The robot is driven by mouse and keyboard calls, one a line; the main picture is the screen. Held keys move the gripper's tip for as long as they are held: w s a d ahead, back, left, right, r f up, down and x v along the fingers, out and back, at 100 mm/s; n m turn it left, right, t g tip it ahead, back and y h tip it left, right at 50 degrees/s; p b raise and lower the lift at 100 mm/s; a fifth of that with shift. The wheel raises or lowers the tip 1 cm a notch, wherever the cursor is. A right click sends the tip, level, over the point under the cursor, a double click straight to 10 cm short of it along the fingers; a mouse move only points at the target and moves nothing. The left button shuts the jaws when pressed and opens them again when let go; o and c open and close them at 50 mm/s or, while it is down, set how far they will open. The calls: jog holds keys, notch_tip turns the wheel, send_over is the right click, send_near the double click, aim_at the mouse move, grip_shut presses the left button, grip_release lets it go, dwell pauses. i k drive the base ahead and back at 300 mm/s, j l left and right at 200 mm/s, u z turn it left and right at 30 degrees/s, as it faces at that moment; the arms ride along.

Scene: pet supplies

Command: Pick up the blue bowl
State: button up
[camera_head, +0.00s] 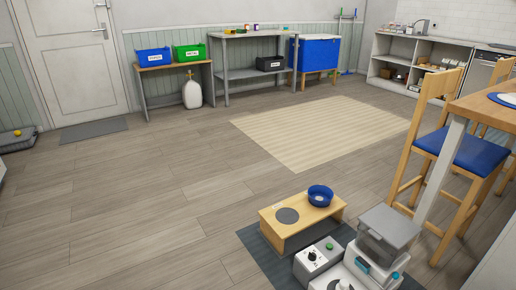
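The blue bowl (320,196) sits upright on the right part of a low wooden stand (299,230). A dark round spot (287,215) is on the stand's top to the left of the bowl; I cannot tell if it is a hole or a recess. The stand is on a dark grey mat (262,250) on the floor. I cannot make out anything inside the bowl. I do not see my gripper in this view.
Grey and white equipment fills the bottom right, close to the stand. A wooden chair (466,150) with a blue seat and a table (490,105) stand at the right. A beige rug (325,130) lies beyond.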

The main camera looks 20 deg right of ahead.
aim_at(319, 196)
jog(key=i+z, duration=0.2)
jog(key=i, duration=0.25)
jog(key=i+j+z, duration=0.2)
jog(key=i, duration=0.2)
jog(key=i+j+z, duration=0.2)
jog(key=i, duration=0.2)
jog(key=i+j+z, duration=0.15)
jog(key=z, duration=0.25)
jog(key=i+j+z, duration=0.2)
jog(key=z, duration=0.15)
jog(key=i+j+z, duration=0.65)
jog(key=j+z, duration=0.45)
jog(key=j, duration=0.25)
jog(key=i+j, duration=0.1)
jog(key=j, duration=0.2)
jog(key=i+j, duration=0.1)
jog(key=j, duration=0.2)
jog(key=i+j+z, duration=0.1)
jog(key=j, duration=0.2)
